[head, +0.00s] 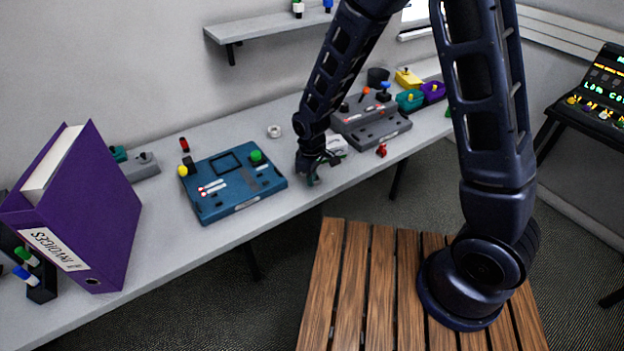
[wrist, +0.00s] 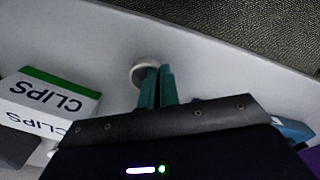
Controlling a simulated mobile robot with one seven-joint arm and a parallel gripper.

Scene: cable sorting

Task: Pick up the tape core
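A small pale ring (wrist: 139,72), which looks like the tape core, shows at the fingertips in the wrist view. A white ring (head: 274,131) lies on the table behind and left of my gripper in the head view; I cannot tell whether the two are the same. My gripper (head: 312,180) points down low over the table near its front edge. In the wrist view its teal fingers (wrist: 156,72) are close together and partly cover the pale ring. Whether they hold its wall or only stand against it cannot be told.
A small red object (head: 381,150) sits near the front edge. A purple binder (head: 85,205) stands far left.

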